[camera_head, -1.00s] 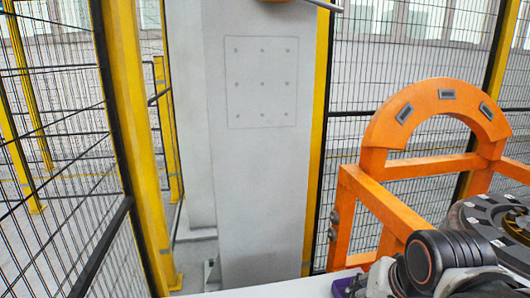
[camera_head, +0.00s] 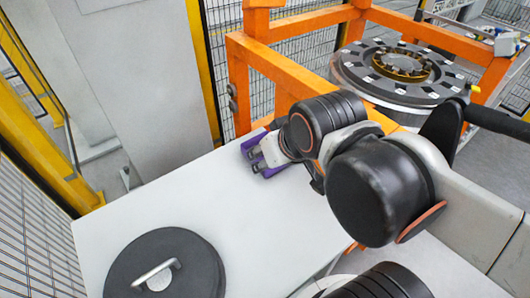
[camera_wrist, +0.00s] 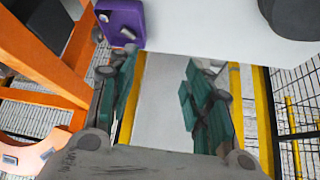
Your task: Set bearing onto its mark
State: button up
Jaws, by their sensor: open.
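I cannot tell for certain which thing is the bearing. A purple block (camera_head: 255,143) with grey parts sits at the white table's far edge in the head view. It also shows as a purple block (camera_wrist: 120,18) at the upper left in the wrist view. A dark round disc (camera_head: 350,72) with a bronze-coloured toothed centre stands by the orange frame. My gripper (camera_wrist: 158,75) is open, its teal fingers apart with nothing between them. The purple block is beside and beyond the left finger. No mark is clearly visible.
The white table (camera_head: 245,215) has free room in its middle. A black round lid (camera_head: 195,255) with a metal handle lies at its near left. The orange frame (camera_head: 265,62) stands behind the table. Yellow-posted mesh fencing (camera_head: 205,70) and a grey column stand at the left.

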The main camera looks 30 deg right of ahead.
aim_at(401, 63)
jog(key=z, duration=1.65)
jog(key=i+l, duration=0.1)
jog(key=l, duration=0.2)
jog(key=i+l+u, duration=0.1)
jog(key=l, duration=0.5)
jog(key=i, duration=0.2)
